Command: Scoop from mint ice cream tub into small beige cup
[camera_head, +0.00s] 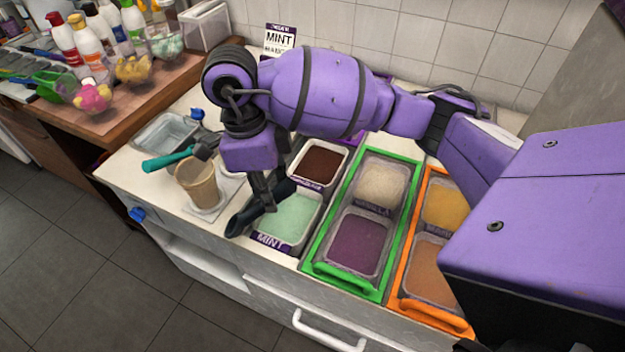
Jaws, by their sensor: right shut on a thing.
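The mint tub (293,219), pale green inside with a purple MINT label, stands at the counter's front. The beige cup (199,188) stands upright left of it. My right gripper (268,205) is above the mint tub's left side, shut on a dark, elongated tool (243,217). The tool slants down to the left; I cannot make out its working end. The contents of the cup cannot be seen. A teal-handled scoop (168,160) shows at the cup's rim; I cannot tell whether it touches the cup. My left gripper is out of view.
A brown-filled tub (320,164) is behind the mint. A green tray (315,252) and an orange tray (408,304) with tubs stand right. A clear container (165,132) is left. Bowls and bottles fill the wooden table (150,84). My right arm covers the counter's back.

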